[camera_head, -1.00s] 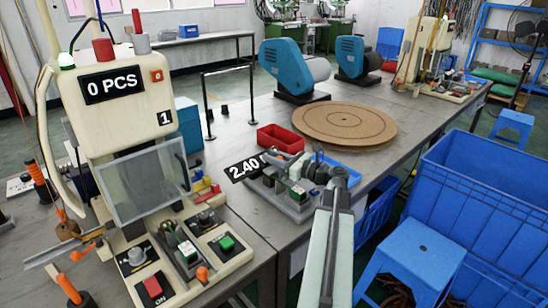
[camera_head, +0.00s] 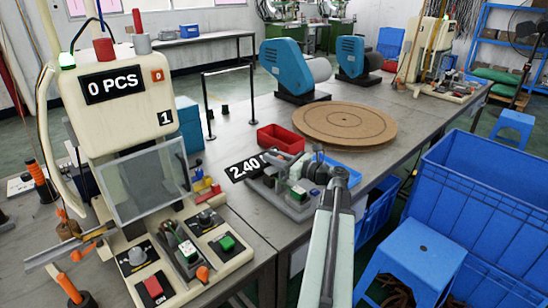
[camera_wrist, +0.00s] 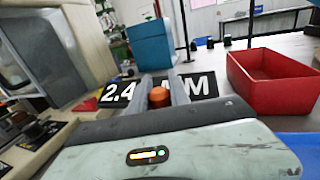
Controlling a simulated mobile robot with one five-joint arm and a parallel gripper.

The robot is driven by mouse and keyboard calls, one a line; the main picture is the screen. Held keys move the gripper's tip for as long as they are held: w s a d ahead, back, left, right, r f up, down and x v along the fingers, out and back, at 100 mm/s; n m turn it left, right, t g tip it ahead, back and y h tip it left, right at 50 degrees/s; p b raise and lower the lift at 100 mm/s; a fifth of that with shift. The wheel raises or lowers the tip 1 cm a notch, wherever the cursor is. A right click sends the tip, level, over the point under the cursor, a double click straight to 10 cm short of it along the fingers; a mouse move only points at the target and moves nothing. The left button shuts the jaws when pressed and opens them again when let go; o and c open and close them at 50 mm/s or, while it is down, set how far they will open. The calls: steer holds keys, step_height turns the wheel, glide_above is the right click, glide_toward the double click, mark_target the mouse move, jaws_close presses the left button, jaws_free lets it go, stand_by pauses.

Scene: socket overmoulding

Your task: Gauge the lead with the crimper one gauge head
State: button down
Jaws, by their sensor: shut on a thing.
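Crimper one (camera_head: 125,110) stands at the left, a cream press marked 1 with a display reading 0 PCS. To its right on the bench is a grey gauge fixture (camera_head: 292,207) with a black display (camera_head: 246,167) that starts with 2.40. My gripper (camera_head: 318,168) is low over the far right side of this fixture. In the wrist view the display (camera_wrist: 195,84) lies just beyond my fingers. My gripper (camera_wrist: 160,92) is shut on a small round orange-brown piece (camera_wrist: 158,97), seen end-on. I cannot tell whether it is the lead; its length is hidden.
A red bin (camera_head: 281,139) and a round brown board (camera_head: 345,124) lie behind the fixture. A blue tray (camera_head: 343,165) is close beside my gripper. Blue crates (camera_head: 480,220) and a blue stool (camera_head: 412,255) stand right of the bench. Blue machines (camera_head: 290,65) are at the back.

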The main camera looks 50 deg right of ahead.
steer(key=shift+s+d, duration=0.2)
steer(key=shift+d, duration=2.15)
steer(key=c, duration=1.2)
jaws_free()
steer(key=shift+d, duration=0.1)
steer(key=shift+s, duration=0.35)
steer(key=s, duration=0.3)
steer(key=s+d, duration=0.1)
steer(key=s, duration=0.3)
steer(key=shift+d, duration=0.15)
